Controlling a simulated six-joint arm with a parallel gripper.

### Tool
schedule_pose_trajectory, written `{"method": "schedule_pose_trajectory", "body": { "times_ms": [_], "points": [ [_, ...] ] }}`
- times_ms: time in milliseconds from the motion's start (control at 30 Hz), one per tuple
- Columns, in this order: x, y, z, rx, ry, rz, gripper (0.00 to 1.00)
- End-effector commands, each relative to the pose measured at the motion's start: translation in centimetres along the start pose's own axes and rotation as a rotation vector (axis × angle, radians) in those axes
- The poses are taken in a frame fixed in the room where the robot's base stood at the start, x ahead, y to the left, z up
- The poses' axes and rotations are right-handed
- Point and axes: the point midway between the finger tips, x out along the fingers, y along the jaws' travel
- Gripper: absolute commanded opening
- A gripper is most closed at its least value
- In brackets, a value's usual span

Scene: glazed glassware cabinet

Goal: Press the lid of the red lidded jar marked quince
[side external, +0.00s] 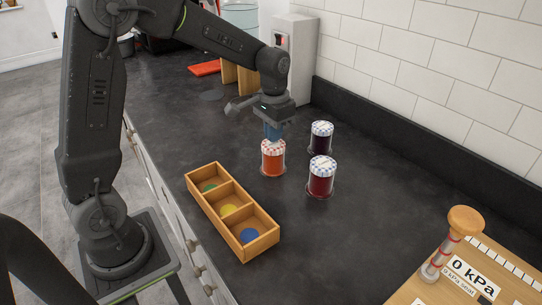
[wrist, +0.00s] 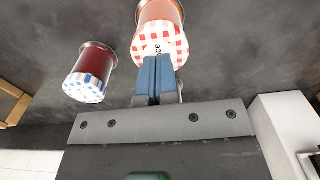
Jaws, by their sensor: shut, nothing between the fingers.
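The quince jar (side external: 273,160) stands upright on the dark counter, with orange-red contents and a red-and-white checked lid. In the wrist view its lid (wrist: 160,38) shows the letters "ce"; the rest of the word is hidden behind the fingers. My gripper (side external: 272,136) points down over this lid with its blue fingers together and empty. In the wrist view the fingertips (wrist: 157,62) overlap the lid. The tips are at or just above the lid; I cannot tell whether they touch it.
Two dark jars with blue-checked lids stand close by on the right, one farther back (side external: 321,138) and one nearer (side external: 320,180). A wooden tray (side external: 197,197) with coloured discs lies front left. A wooden board with a 0 kPa gauge (side external: 458,225) is at front right.

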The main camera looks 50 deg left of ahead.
Motion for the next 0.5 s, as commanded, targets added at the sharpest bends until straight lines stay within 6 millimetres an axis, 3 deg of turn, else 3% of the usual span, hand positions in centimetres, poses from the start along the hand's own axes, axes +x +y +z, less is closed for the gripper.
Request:
{"method": "schedule_pose_trajectory", "body": {
  "times_ms": [500],
  "points": [
    [-5.1,0.0,-0.1,0.000,0.005,-0.001,0.00]
  ]
}}
